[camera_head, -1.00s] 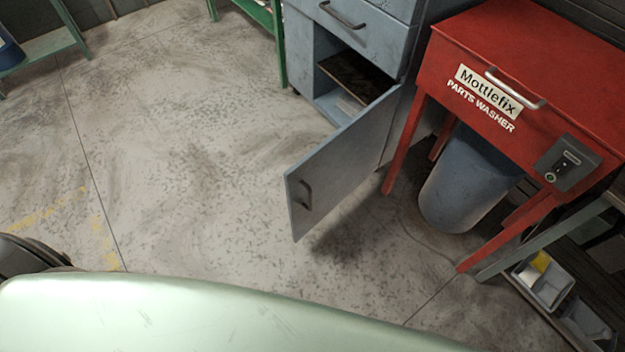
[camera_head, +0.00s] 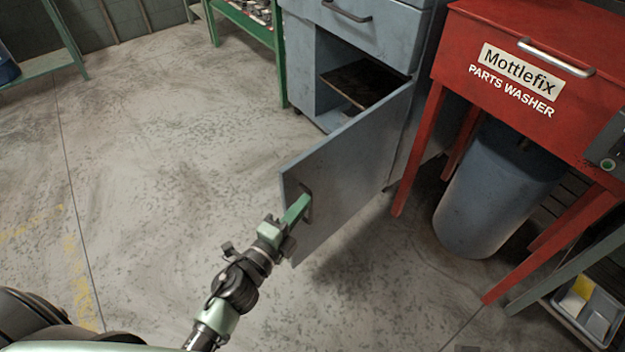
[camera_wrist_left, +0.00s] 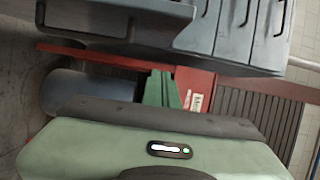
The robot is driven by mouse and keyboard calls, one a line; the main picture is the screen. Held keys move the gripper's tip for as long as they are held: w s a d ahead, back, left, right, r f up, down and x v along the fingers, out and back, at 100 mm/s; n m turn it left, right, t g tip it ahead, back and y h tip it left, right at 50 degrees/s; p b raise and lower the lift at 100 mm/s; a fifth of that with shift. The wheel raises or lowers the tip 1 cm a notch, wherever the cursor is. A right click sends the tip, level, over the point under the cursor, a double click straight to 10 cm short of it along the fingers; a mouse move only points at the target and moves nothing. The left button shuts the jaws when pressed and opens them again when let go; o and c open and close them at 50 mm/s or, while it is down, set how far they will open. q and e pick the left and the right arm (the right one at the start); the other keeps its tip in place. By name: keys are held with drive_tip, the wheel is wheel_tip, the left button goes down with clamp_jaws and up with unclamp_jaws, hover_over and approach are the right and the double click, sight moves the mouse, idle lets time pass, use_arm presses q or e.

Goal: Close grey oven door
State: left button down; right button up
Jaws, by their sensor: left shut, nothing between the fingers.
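The grey door (camera_head: 350,160) of a blue-grey cabinet (camera_head: 400,50) stands wide open, swung out toward me. Its dark handle (camera_head: 308,208) is near the free edge. My left gripper (camera_head: 303,203) is shut and empty, its green fingers overlapping the handle in the head view. I cannot tell whether they touch it. In the left wrist view the shut fingers (camera_wrist_left: 161,88) point toward a red stand, with grey cabinet panels at the top. My right gripper is not in view.
A red parts washer (camera_head: 535,70) stands right of the cabinet, with a blue-grey bin (camera_head: 490,200) under it. A green shelf (camera_head: 245,35) is at the cabinet's left. The floor (camera_head: 160,160) left of the door is clear.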

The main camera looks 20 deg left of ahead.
sight(312, 167)
use_arm(q)
drive_tip(key=shift+w+a+r, duration=0.1)
drive_tip(key=shift+w, duration=1.85)
drive_tip(key=shift+w+a+r, duration=0.15)
drive_tip(key=shift+w, duration=1.8)
drive_tip(key=shift+w+a+r, duration=0.1)
drive_tip(key=shift+w, duration=1.85)
